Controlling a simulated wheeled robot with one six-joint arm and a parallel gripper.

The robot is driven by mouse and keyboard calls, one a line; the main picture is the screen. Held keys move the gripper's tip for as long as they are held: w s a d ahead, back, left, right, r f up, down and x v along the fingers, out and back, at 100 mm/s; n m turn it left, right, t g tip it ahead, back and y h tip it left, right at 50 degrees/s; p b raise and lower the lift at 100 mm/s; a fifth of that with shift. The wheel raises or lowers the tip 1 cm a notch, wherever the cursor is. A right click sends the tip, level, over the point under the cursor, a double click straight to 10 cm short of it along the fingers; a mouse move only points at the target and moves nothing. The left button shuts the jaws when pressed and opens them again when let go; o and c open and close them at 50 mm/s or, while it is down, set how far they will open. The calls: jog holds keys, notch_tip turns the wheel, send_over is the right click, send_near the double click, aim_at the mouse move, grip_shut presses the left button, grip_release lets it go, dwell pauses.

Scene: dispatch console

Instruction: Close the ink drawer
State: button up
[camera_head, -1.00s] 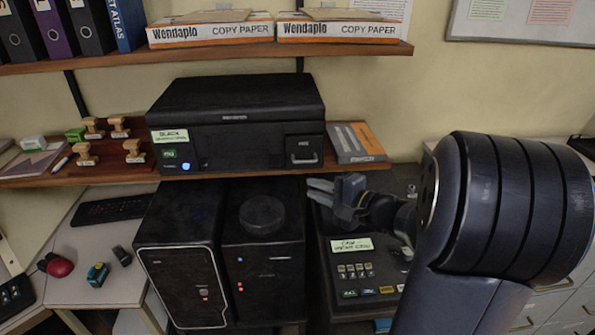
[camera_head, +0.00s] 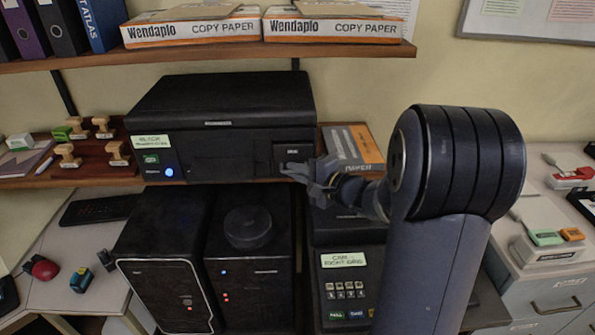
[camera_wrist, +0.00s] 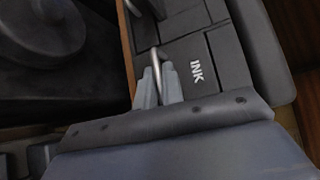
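The black printer (camera_head: 222,118) stands on the lower shelf. Its ink drawer (camera_head: 293,150) is at the right of its front. In the wrist view the drawer face (camera_wrist: 205,48) shows the word INK, with a bent metal handle (camera_wrist: 158,66) at its edge. My gripper (camera_head: 306,172) is at the lower part of the drawer front. In the wrist view my gripper's pale fingers (camera_wrist: 160,85) are close together at the handle, which lies over or between them. I cannot tell whether they grip it. My gripper partly hides the handle in the head view; how far the drawer stands out is unclear.
A paper pack (camera_head: 353,147) lies right of the printer. Below are two black towers (camera_head: 165,250), one with a round black object (camera_head: 248,226) on top, and a labelled keypad unit (camera_head: 348,285). Wooden stamps (camera_head: 103,128) stand left. The upper shelf (camera_head: 350,49) overhangs the printer.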

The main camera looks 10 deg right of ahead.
grip_shut()
jog(key=shift+w+f, duration=0.1)
jog(key=shift+w+d+r+b, duration=0.2)
jog(key=shift+w+b, duration=0.5)
jog(key=shift+b, duration=0.4)
jog(key=shift+o, duration=1.5)
grip_release()
jog(key=shift+w, duration=0.1)
